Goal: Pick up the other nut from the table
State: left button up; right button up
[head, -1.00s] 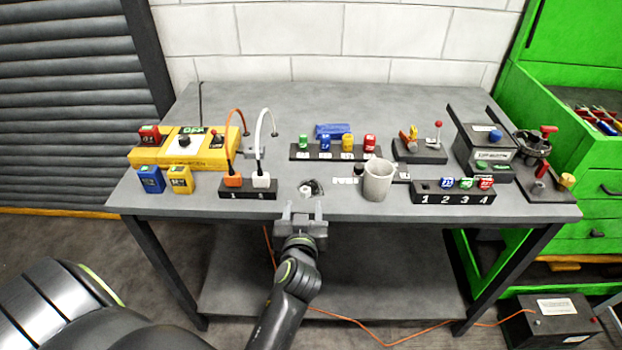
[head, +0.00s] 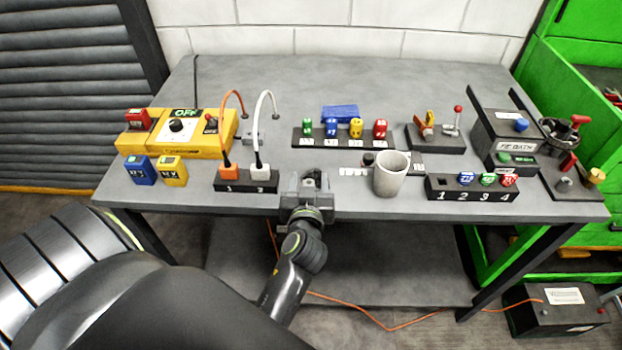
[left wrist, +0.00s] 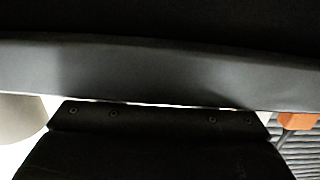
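My left gripper (head: 312,180) is at the table's front edge, between the black socket block and the grey mug. Its two fingers stand apart and point away over the tabletop. A small grey shape shows between the fingers, but I cannot tell whether it is a nut or part of the gripper. No nut can be made out clearly now; the gripper covers the spot where small dark and light parts lay. The left wrist view is mostly dark and shows no nut. My right gripper is not in view.
The grey mug (head: 390,174) stands close to the right of the gripper. The socket block (head: 246,187) with orange and white plugs is close on the left. A numbered black block (head: 472,190) is farther right. The back of the table (head: 300,80) is clear.

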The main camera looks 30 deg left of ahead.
pick_arm(q)
jog(key=shift+s+d+r, duration=0.1)
jog(key=shift+s+d, duration=0.05)
jog(key=shift+c, duration=0.9)
jog(key=c, duration=0.5)
jog(key=shift+c, duration=2)
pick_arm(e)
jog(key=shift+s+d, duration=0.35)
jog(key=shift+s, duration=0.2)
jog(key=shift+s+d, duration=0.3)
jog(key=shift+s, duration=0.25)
pick_arm(q)
jog(key=shift+r, duration=0.1)
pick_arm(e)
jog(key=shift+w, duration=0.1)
